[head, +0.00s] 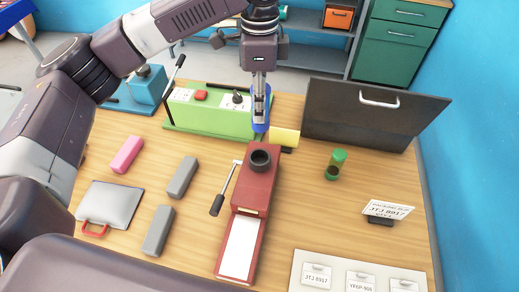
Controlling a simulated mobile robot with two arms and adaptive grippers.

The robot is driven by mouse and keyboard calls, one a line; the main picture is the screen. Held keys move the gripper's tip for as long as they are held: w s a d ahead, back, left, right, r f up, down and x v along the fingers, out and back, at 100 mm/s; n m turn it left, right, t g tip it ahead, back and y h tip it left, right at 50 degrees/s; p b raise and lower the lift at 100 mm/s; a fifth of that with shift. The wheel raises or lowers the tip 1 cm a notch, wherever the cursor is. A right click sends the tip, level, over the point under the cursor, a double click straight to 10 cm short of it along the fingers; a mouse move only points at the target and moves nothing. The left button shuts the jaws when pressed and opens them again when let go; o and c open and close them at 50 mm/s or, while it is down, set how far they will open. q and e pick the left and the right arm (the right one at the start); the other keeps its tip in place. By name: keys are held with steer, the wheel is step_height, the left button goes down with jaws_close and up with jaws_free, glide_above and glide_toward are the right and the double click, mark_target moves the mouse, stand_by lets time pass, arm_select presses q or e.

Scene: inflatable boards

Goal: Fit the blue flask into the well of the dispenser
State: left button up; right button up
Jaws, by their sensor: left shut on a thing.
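The red dispenser (253,195) stands on the wooden table in the middle, with a dark round well (260,158) at its far end and a black-knobbed lever (217,204) on its left side. My left gripper (260,108) points down and is shut on the blue flask (260,128). The flask appears just behind and above the well in the picture, outside it; the exact height gap cannot be told. The gripper fingers hide part of the flask. My right gripper is not in view.
A green machine (207,113) stands behind left and a yellow piece (285,138) right beside the flask. A green jar (335,165), a dark case (355,118) and a label stand (381,220) are on the right. Grey blocks (182,178) lie left of the dispenser.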

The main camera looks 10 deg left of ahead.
arm_select(q)
steer(key=shift+f+p, duration=1.55)
steer(key=shift+f, duration=6.25)
steer(key=shift+f, duration=0.1)
steer(key=o, duration=1.2)
steer(key=shift+o, duration=0.2)
step_height(320, 180, up, 11)
steer(key=b, duration=0.3)
steer(key=shift+r, duration=0.65)
